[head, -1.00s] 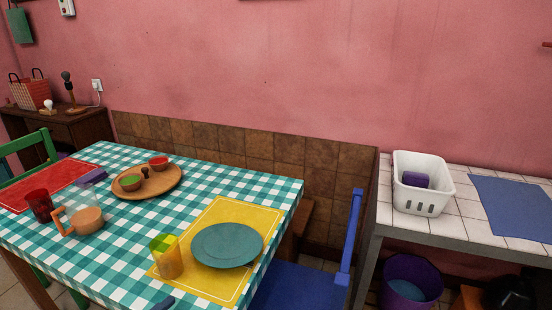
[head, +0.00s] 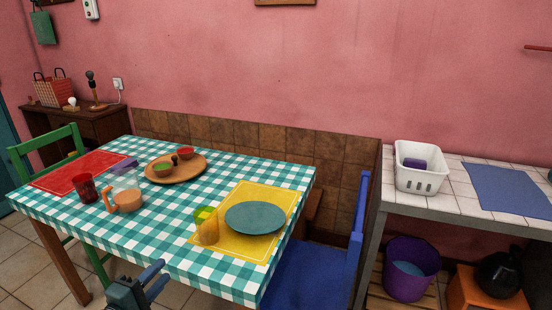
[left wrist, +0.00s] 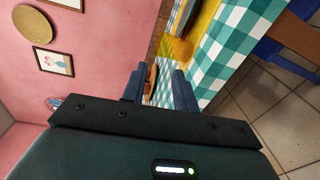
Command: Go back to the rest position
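My left gripper (head: 154,280) shows at the bottom of the head view, in front of the near edge of the checked table (head: 183,263). In the left wrist view its two blue fingers (left wrist: 158,92) stand apart with nothing held between them. The tablecloth and part of the yellow mat show beyond the fingers there. My right gripper is in neither view.
The table holds a yellow mat (head: 275,193) with a teal plate (head: 254,218) and cup (head: 207,228), a jug (head: 127,200), and a wooden tray (head: 190,172). A blue chair (head: 305,277) stands right of it. A tiled counter (head: 440,208) carries a white basket (head: 422,180).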

